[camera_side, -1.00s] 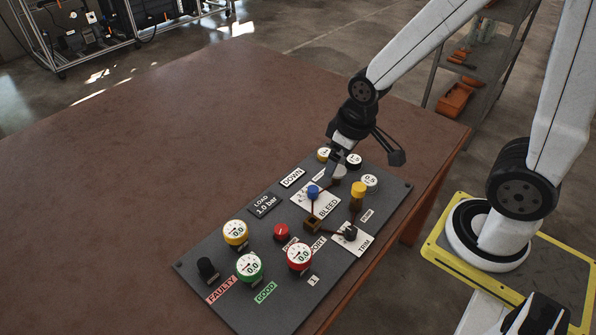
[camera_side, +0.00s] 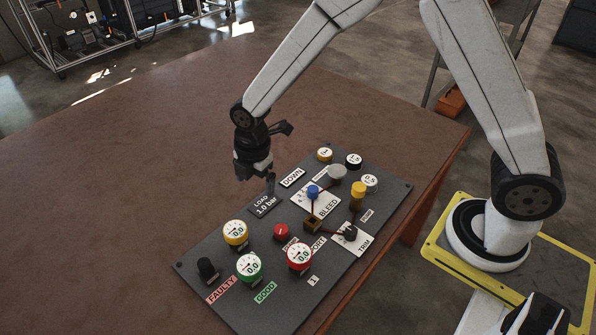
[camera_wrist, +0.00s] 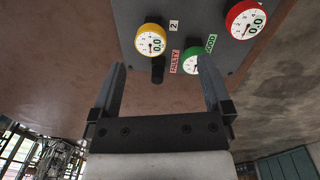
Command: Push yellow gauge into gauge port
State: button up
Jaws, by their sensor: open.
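The yellow gauge (camera_side: 235,232), with a white dial reading 0.0, stands at the left of the dark panel (camera_side: 190,250). In the wrist view the yellow gauge (camera_wrist: 150,38) shows beyond my fingertips, between their lines. My gripper (camera_side: 256,184) is open and empty, above the panel's far left edge and apart from the gauge; its two fingers also show in the wrist view (camera_wrist: 163,66). A label ending in PORT (camera_side: 318,244) is partly hidden behind the red gauge (camera_side: 299,256). I cannot tell which socket is the gauge port.
The green gauge (camera_side: 249,267) and a black post (camera_side: 207,269) stand near the yellow gauge. A red knob (camera_side: 281,231), blue-topped lever (camera_side: 313,191), yellow-capped cylinder (camera_side: 358,190) and black trim knob (camera_side: 350,233) rise from the panel. The brown table (camera_side: 110,190) is clear at left.

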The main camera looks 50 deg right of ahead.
aim_at(235, 229)
jog(key=a+f+n, duration=0.1)
jog(key=a+n, duration=0.1)
jog(key=w+a+f+n, duration=0.1)
jog(key=a+f+n, duration=0.1)
jog(key=w+a+f+n, duration=0.1)
jog(key=a+n, duration=0.1)
jog(key=n, duration=0.1)
jog(key=shift+w+f+g, duration=0.2)
jog(key=shift+f+g, duration=0.05)
jog(key=shift+g, duration=0.15)
jog(key=shift+f, duration=0.15)
jog(key=shift+f, duration=4.8)
grip_shut()
